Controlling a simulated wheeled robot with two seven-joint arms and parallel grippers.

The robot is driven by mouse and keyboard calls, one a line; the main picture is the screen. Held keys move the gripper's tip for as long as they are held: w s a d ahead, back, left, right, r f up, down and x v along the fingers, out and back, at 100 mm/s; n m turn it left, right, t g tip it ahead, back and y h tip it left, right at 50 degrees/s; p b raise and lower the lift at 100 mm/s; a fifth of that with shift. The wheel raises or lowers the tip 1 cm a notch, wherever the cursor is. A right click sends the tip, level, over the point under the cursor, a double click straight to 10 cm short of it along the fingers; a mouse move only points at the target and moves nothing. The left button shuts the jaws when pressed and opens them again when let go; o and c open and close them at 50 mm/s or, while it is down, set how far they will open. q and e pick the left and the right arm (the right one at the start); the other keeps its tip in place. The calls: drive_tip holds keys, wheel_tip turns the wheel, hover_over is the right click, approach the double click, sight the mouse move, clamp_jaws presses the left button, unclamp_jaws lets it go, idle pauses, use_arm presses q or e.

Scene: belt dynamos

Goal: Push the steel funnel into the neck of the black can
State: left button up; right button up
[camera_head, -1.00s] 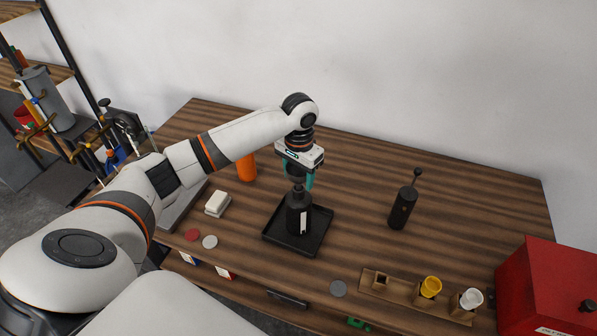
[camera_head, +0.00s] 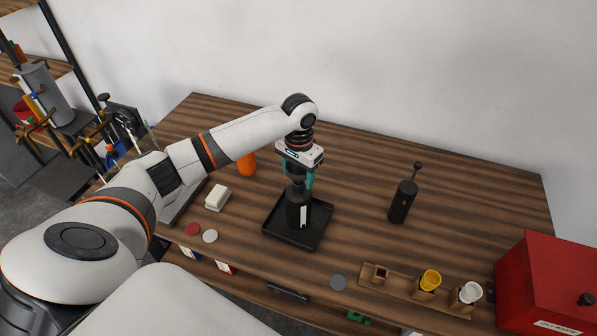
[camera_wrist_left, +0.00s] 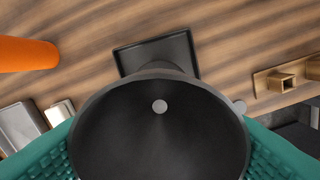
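The black can (camera_head: 299,210) with a white label stands upright in a black tray (camera_head: 274,234). My left gripper (camera_head: 299,178) is directly above it, pointing down. Its teal fingers lie on both sides of the funnel, which looks dark grey in the left wrist view (camera_wrist_left: 160,140), where its wide mouth faces the camera with a small light spot at the bottom. The gripper is shut on the funnel. The funnel's lower end is at the can's top; its spout is hidden, so I cannot tell how deep it sits. The tray also shows in the wrist view (camera_wrist_left: 126,61). My right gripper is not in view.
A black bottle with a knobbed rod (camera_head: 402,202) stands to the right. An orange bottle (camera_head: 247,164) and white block (camera_head: 217,198) are left. A wooden holder with cups (camera_head: 404,289) and a red box (camera_head: 548,285) are at the front right. Tabletop behind the tray is clear.

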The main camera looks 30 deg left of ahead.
use_arm(q)
drive_tip(key=o, duration=0.4)
drive_tip(key=shift+f, duration=0.1)
wheel_tip(320, 180, up, 11)
drive_tip(key=b, duration=0.2)
drive_tip(key=shift+b, duration=0.4)
drive_tip(key=shift+r, duration=0.55)
drive_tip(key=shift+f, duration=0.1)
